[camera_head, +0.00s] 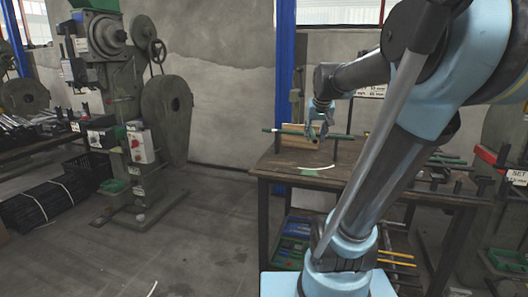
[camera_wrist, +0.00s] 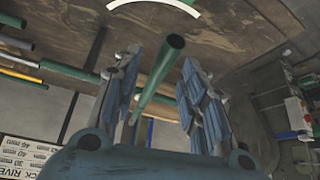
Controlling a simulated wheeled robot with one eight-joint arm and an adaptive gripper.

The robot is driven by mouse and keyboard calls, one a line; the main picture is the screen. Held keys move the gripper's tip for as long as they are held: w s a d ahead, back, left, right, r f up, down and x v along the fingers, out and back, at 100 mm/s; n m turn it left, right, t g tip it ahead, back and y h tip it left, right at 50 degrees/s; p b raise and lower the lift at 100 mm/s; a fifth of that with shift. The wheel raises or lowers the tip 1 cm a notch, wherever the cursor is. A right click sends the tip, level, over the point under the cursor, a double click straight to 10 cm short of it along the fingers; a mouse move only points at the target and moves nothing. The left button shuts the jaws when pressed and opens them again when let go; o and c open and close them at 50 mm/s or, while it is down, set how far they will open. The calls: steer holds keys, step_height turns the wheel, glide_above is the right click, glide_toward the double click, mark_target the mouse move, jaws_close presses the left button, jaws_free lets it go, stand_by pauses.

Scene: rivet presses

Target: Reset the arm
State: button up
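My gripper (camera_head: 320,119) is above the wooden table (camera_head: 265,170) in the head view, at a dark green rod (camera_head: 290,131) that lies level above the tabletop. In the wrist view my gripper (camera_wrist: 160,72) has its two blue-grey fingers spread apart. A green tube (camera_wrist: 160,70) runs between them, with visible space on the right side. The fingers do not look closed on it. My arm stretches from the right foreground to the table and hides part of it.
Thin dark uprights stand near the rod, with a light wooden block (camera_head: 300,136) behind. A white curved strip (camera_head: 317,167) lies on the table. More rods (camera_wrist: 40,65) lie left in the wrist view. A rivet press (camera_head: 124,110) stands left. Floor between press and table is mostly clear.

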steer(key=s+f+g, duration=0.4)
steer(key=s+f, duration=1.6)
steer(key=s, duration=0.4)
steer(key=shift+s+a+f+n, duration=0.15)
steer(key=shift+s+a+n, duration=0.2)
steer(key=shift+s+n, duration=0.05)
